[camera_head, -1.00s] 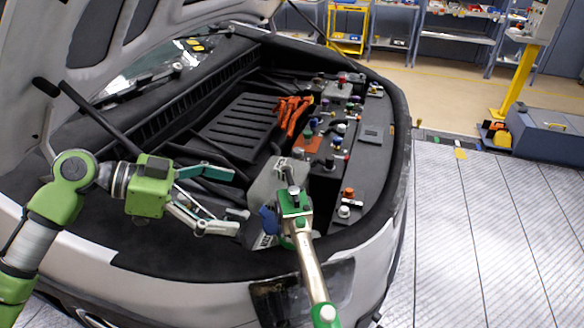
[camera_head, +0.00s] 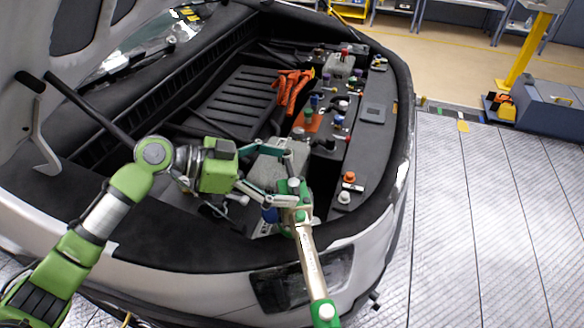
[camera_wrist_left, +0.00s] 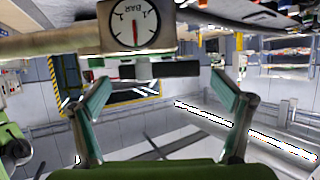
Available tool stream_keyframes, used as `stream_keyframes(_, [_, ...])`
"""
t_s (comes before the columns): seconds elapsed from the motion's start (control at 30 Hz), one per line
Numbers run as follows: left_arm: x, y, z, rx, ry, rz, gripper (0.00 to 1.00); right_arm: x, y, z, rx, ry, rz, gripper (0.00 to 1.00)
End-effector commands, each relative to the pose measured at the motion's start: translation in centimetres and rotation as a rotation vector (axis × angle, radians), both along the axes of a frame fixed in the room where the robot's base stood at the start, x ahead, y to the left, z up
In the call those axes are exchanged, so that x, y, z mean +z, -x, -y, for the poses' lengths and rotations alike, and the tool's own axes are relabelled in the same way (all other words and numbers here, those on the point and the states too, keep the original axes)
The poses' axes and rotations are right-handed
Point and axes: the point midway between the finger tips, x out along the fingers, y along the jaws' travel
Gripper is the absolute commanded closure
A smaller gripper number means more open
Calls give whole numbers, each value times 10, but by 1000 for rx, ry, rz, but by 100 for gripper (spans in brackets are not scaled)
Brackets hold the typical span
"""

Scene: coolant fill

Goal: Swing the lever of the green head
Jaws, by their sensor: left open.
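The green head (camera_head: 292,188) sits at the upper end of a tan metal pole (camera_head: 311,262), above the front edge of the open car bay. My left gripper (camera_head: 289,173) is open, its two fingers reaching right up to the head; whether they touch it I cannot tell. In the left wrist view, the open fingers (camera_wrist_left: 160,88) stand wide apart with nothing between their tips. A round gauge marked BAR (camera_wrist_left: 134,24) and a dark flat bar (camera_wrist_left: 160,69), perhaps the lever, lie just beyond them. My right gripper is not seen.
A grey tank (camera_head: 266,160) and a blue cap (camera_head: 270,215) are close behind and beside the head. Orange cables (camera_head: 291,88) and several coloured caps fill the bay. The raised hood's prop rod (camera_head: 90,110) stands at left.

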Motion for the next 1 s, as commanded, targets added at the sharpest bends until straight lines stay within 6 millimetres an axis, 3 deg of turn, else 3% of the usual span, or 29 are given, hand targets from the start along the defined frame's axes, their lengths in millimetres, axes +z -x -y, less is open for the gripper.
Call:
stream_keyframes(0.13, [-5,-3,14,1,0,-2,7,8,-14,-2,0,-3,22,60])
stream_keyframes(0.5, [-9,-4,19,0,0,0,7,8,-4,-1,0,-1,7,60])
stream_keyframes(0.57, [-8,-4,19,0,0,0,20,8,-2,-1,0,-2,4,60])
stream_keyframes(0.73, [-8,-4,19,0,0,0,63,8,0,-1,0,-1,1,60])
stream_keyframes(1.0, [-8,-4,20,11,0,-1,63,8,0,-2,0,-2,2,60])
